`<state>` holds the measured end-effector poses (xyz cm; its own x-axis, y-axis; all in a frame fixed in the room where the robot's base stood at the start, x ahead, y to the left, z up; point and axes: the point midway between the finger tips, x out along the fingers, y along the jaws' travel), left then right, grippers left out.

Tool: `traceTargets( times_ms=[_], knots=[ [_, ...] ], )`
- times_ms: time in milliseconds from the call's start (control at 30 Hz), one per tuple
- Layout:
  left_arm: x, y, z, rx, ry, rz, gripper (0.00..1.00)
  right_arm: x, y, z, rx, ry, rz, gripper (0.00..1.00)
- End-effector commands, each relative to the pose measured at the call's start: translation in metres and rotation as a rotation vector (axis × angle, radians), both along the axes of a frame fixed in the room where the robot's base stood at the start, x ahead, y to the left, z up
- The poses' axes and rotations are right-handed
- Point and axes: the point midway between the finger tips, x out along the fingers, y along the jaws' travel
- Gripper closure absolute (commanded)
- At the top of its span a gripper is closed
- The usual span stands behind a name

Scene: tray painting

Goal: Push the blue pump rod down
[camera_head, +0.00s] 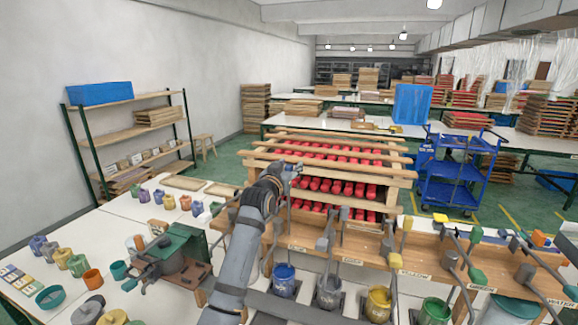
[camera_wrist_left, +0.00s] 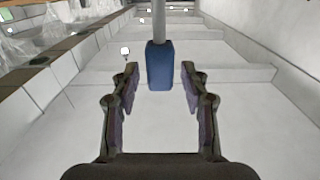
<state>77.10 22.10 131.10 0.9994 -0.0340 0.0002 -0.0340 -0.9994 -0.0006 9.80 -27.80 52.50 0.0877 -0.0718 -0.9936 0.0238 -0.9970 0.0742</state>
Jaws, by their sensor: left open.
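The blue pump rod end (camera_wrist_left: 160,66) is a blue block on a pale grey rod in the left wrist view. It shows midway between the fingertips of my left gripper (camera_wrist_left: 160,76), with a gap on each side. I cannot tell how deep it lies between them. In the head view my left gripper (camera_head: 288,170) is raised in front of the rack, and the blue end cannot be made out there. The blue paint pot (camera_head: 284,281) stands below on the bench. My right gripper is not in view.
A grey pot (camera_head: 329,291), a yellow pot (camera_head: 378,303) and a green pot (camera_head: 434,311) stand to the right. Pump levers with a yellow knob (camera_head: 407,222) and green ends rise there. A wooden rack (camera_head: 300,151) with red pieces is behind.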

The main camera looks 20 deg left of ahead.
Motion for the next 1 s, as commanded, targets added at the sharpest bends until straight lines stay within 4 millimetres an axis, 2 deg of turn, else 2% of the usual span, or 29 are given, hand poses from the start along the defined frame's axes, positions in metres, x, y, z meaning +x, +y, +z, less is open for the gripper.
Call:
traceTargets(
  times_ms=[33,167,367,667,767,867,1000],
  knots=[
    [0.000,0.000,0.000,0.000,0.000,0.000,0.56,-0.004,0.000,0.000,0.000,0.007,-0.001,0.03],
    [0.000,0.000,0.000,0.000,0.000,0.000,0.74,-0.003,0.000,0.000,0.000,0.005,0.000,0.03],
    [0.000,0.000,0.000,0.000,0.000,0.000,1.00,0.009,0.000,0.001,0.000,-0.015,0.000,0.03],
    [0.000,0.000,0.000,0.000,0.000,0.000,1.00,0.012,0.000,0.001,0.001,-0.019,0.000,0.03],
    [0.000,0.000,-0.006,0.000,0.001,0.000,1.00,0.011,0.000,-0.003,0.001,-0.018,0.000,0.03],
    [0.000,0.000,-0.021,0.000,0.001,0.000,1.00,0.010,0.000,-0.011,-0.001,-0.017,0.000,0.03],
    [0.000,0.000,-0.053,0.000,0.002,0.000,1.00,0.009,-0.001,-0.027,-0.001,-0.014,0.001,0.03]
  ],
)
